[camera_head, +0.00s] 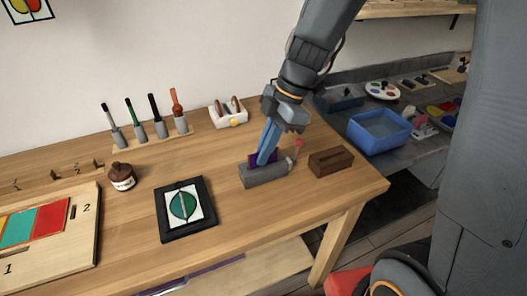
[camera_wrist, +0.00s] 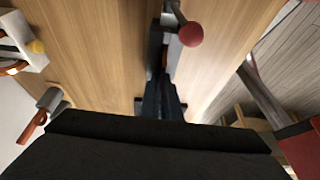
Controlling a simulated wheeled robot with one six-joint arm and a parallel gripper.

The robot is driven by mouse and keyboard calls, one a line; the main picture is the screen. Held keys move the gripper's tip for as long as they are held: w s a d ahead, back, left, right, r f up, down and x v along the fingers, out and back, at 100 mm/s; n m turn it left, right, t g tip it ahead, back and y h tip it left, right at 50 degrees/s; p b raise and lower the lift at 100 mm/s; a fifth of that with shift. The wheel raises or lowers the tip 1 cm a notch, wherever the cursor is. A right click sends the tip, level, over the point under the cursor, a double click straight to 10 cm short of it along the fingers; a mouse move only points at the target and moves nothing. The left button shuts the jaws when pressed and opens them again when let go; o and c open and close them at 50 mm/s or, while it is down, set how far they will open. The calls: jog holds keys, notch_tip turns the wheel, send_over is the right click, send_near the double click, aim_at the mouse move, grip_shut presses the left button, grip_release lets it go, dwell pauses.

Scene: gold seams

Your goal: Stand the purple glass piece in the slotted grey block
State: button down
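The slotted grey block (camera_head: 266,177) sits on the wooden table near its right end. A small lever with a red ball end (camera_head: 299,144) rises at the block's right end; the ball also shows in the wrist view (camera_wrist: 190,35). The purple glass piece (camera_head: 254,159) stands upright at the top of the block, mostly covered by my fingers. How deep it sits in the slot is hidden. My gripper (camera_head: 264,160) points down with its blue fingers close together around the piece. In the wrist view the fingers look dark and the glass cannot be made out.
A brown slotted wooden block (camera_head: 331,161) stands just right of the grey block. A black framed pad with a green disc (camera_head: 185,207) lies to the left. A tool rack (camera_head: 155,139), a white caddy (camera_head: 229,116) and a brown jar (camera_head: 122,177) stand farther back and left.

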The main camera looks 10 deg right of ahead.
jog(key=c, duration=1.4)
grip_release()
jog(key=shift+c, duration=0.2)
jog(key=shift+r, duration=0.15)
jog(key=shift+r+p, duration=2.1)
jog(key=shift+r, duration=1.3)
